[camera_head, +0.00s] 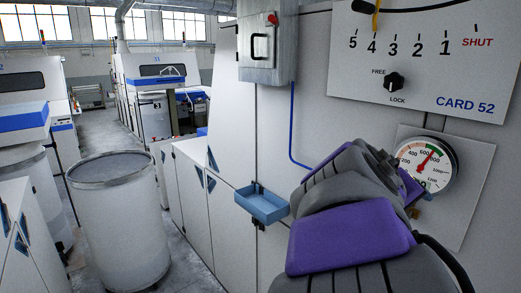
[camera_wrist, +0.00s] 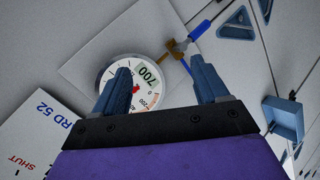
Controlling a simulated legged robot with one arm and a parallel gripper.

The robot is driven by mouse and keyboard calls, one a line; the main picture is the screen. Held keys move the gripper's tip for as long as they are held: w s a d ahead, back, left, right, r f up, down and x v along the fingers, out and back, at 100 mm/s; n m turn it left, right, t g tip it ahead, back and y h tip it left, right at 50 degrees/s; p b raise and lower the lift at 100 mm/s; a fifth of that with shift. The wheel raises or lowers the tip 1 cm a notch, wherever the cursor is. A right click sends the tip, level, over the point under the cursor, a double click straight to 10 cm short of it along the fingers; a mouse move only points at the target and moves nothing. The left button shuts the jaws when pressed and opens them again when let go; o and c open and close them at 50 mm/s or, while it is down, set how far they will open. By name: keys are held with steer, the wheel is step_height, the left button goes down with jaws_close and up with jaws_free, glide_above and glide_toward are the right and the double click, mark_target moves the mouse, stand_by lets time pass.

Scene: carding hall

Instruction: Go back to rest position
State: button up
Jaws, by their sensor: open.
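My gripper (camera_wrist: 163,82) is open in the wrist view, with nothing between its two blue-grey fingers. It is in front of a round white pressure gauge (camera_wrist: 118,74), whose display reads 700; the left finger covers part of the dial. The gauge also shows in the head view (camera_head: 424,160), with a red needle near the top. In the head view my purple and grey arm reaches up toward the gauge plate, and the fingers are mostly hidden behind it. A small brass valve (camera_wrist: 173,47) with a blue handle is beside the gauge, apart from the fingers.
A CARD 52 panel (camera_head: 470,55) carries a numbered scale, a yellow pointer near 4 and a black FREE/LOCK knob (camera_head: 393,81). A blue tray (camera_head: 262,204) juts from the machine side left of my arm. A large grey can (camera_head: 120,225) stands left, beside an open aisle.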

steer(key=s+f+g+y+b, duration=0.25)
steer(key=s+f, duration=0.25)
steer(key=f, duration=0.7)
steer(key=s+a+f+g+y+b, duration=0.1)
steer(key=s+a+f+y+b, duration=0.1)
steer(key=s+a+f, duration=0.3)
steer(key=s+a+f+m+g+y+b, duration=0.1)
steer(key=s+a+f, duration=0.4)
steer(key=s+f, duration=0.6)
steer(key=s+a+f+g+y+b, duration=0.3)
steer(key=s+a+f+y+b, duration=0.1)
steer(key=s+f, duration=0.4)
steer(key=shift+s+a+f+m+b, duration=0.3)
steer(key=shift+s+a+b, duration=0.1)
steer(key=shift+s+a, duration=0.4)
steer(key=shift+a+y, duration=0.25)
steer(key=shift+d, duration=0.15)
steer(key=shift+c, duration=0.3)
